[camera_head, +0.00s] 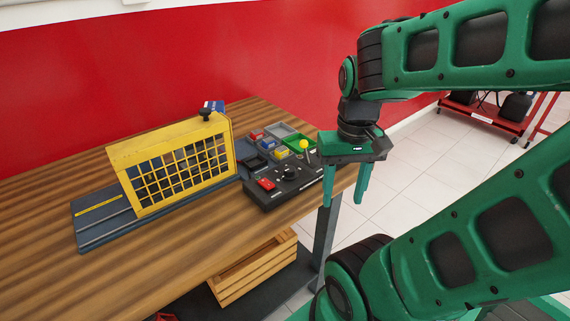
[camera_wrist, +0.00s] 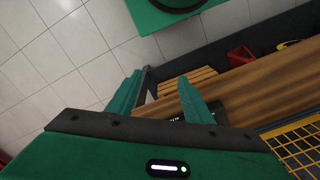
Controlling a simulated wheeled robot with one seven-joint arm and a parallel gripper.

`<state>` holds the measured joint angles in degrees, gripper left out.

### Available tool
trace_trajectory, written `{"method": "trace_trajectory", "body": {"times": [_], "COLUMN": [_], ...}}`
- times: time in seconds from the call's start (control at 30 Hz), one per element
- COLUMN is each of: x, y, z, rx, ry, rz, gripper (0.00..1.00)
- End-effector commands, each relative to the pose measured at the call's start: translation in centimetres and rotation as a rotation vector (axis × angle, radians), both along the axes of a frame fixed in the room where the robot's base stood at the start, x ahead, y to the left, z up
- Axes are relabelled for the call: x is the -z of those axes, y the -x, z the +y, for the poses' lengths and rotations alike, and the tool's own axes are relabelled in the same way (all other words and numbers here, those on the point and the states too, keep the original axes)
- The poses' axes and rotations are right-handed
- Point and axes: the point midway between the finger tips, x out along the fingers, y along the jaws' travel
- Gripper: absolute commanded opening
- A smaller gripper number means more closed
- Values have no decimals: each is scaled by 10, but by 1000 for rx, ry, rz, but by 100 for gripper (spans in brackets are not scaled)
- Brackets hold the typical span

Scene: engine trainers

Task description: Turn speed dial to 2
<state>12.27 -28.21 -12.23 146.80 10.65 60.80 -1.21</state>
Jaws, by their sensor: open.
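A dark control box (camera_head: 290,183) sits near the right end of the wooden table. On its top are a black round dial (camera_head: 289,173), a red switch (camera_head: 266,184) and a lever with a yellow ball (camera_head: 304,145). The dial's markings and setting are too small to read. My gripper (camera_head: 343,200) points down to the right of the box, around the table's right edge, apart from the dial. Its fingers are open and empty. In the wrist view the open fingers (camera_wrist: 160,78) show above the table edge and floor, and the dial cannot be made out.
A yellow mesh guard (camera_head: 175,165) on a dark base stands left of the box. Small bins (camera_head: 298,141) with coloured parts lie behind it. A wooden crate (camera_head: 250,272) is under the table (camera_head: 190,265). The table's front left is bare, and a red wall stands behind.

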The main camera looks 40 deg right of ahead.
Motion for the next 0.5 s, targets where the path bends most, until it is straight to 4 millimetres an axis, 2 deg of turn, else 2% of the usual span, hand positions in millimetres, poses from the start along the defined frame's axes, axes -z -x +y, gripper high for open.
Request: {"method": "trace_trajectory", "body": {"times": [0.07,0.17,0.4,0.5], "x": [-8,-18,-46,-52], "y": [-8,-36,-131,-165], "z": [-3,-11,-19,-18], "rx": [-22,-92,-356,-453], "ry": [3,7,10,9], "rz": [-12,-10,-12,-14], "gripper": [46,46,46,46]}}
